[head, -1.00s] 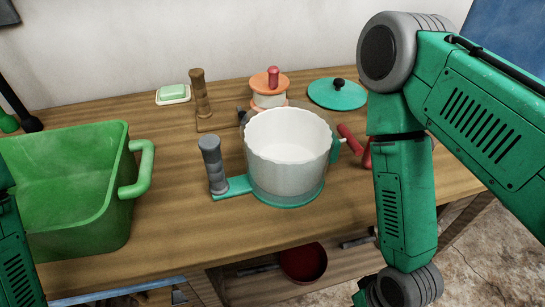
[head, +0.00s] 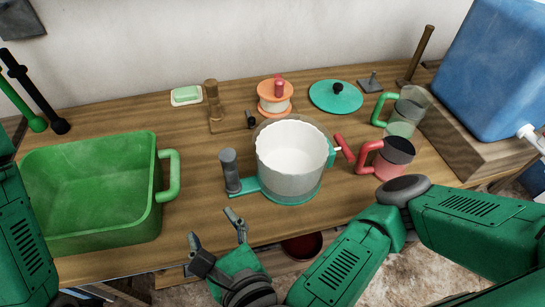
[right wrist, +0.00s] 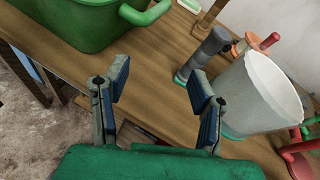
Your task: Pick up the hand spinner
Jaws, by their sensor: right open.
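What looks like the hand spinner is a white tub with a wavy rim (head: 291,160), in a clear outer bowl on a teal base. A grey upright handle (head: 230,172) stands at its left and a red crank handle (head: 344,149) at its right. It stands upright on the wooden table. In the right wrist view, the open fingers (right wrist: 158,82) are apart from the grey handle (right wrist: 204,54) and tub (right wrist: 255,92). My left gripper is out of view.
A green basin (head: 90,190) stands left. Behind are a soap dish (head: 186,96), wooden stand (head: 213,105), orange-lidded pot (head: 274,98) and teal lid (head: 336,97). Mugs (head: 388,158) and a blue tank (head: 495,65) are right. Bare table lies between basin and spinner.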

